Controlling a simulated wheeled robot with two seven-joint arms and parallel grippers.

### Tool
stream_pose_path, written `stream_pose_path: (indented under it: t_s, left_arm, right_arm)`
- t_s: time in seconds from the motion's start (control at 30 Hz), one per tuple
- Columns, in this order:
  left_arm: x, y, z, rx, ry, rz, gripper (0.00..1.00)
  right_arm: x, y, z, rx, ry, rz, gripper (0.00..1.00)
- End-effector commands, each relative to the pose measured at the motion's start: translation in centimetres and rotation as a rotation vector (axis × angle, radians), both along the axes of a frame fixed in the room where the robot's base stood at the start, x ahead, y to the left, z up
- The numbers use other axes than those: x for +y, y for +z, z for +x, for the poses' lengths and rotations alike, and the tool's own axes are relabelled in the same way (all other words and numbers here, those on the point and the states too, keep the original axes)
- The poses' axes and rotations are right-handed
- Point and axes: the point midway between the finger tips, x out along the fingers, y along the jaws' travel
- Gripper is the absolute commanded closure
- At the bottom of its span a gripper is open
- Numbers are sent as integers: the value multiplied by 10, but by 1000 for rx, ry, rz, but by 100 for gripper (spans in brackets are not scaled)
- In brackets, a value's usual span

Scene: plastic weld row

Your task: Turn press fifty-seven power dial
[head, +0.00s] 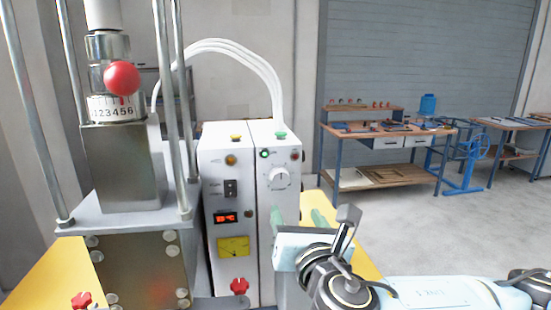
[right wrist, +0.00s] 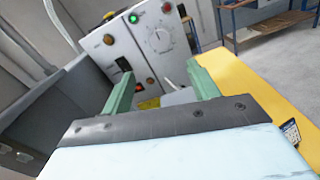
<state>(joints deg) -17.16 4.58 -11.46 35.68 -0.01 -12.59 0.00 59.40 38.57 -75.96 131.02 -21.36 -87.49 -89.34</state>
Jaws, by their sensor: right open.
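The power dial (head: 279,177) is a round white knob with a marked scale on the upper front of the white control box (head: 265,222). It also shows in the right wrist view (right wrist: 159,38), above and between my fingers. My right gripper (head: 298,217) has green fingers and is open and empty. It is in front of the box, below the dial and apart from it. In the right wrist view the two fingers (right wrist: 162,82) stand wide apart. My left gripper is not in view.
The press (head: 125,165) with steel columns and a red ball knob (head: 122,78) stands left of the box. A red display (head: 226,217) and yellow meter (head: 233,246) are on the box front. A workbench (head: 385,135) stands far behind, with open floor before it.

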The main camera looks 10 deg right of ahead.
Motion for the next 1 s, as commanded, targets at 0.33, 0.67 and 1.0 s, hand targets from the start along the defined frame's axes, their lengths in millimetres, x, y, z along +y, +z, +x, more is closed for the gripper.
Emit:
stream_pose_path:
  t_s: [0.33, 0.67, 1.0]
  left_arm:
    - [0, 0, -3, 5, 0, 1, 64]
    - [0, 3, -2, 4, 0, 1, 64]
    - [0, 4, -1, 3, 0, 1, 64]
  right_arm:
    - [-2, 0, 33, -2, -9, -7, 40]
    - [-2, -1, 97, -1, -7, -4, 40]
    - [-1, -1, 131, 0, -4, -3, 40]
